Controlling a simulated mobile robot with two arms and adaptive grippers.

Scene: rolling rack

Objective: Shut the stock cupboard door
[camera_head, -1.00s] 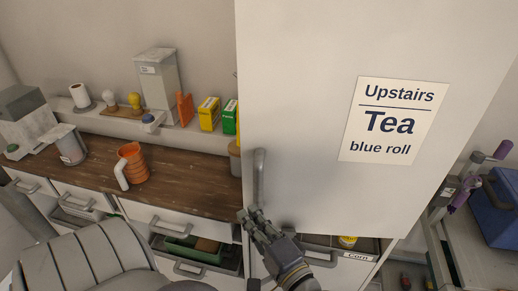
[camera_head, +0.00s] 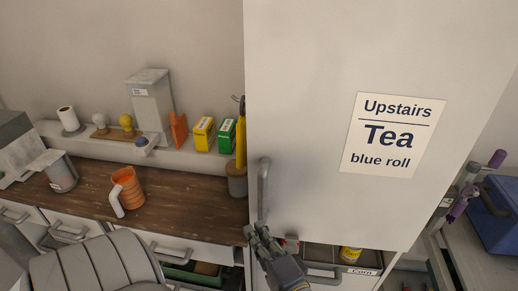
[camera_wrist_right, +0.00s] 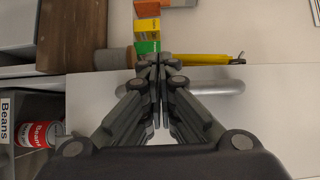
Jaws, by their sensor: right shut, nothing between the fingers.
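The white stock cupboard door (camera_head: 310,100) carries a sign (camera_head: 395,135) reading "Upstairs Tea blue roll". How far it stands open is hard to tell. Its grey upright handle (camera_head: 263,190) is near its left edge; it crosses behind my fingers in the right wrist view (camera_wrist_right: 215,88). My right gripper (camera_head: 257,233) is shut and empty at the handle's lower end. In the wrist view its fingertips (camera_wrist_right: 157,62) are close together over the door face (camera_wrist_right: 270,120), near the handle; contact cannot be told. My left gripper is not in view.
Below the door are a yellow can (camera_head: 350,254), a "Corn" label (camera_head: 363,271) and a red bean can (camera_wrist_right: 40,134). A wooden worktop (camera_head: 175,200) to the left holds an orange jug (camera_head: 127,190). A chair (camera_head: 95,268) stands in front. A blue box (camera_head: 492,210) is at right.

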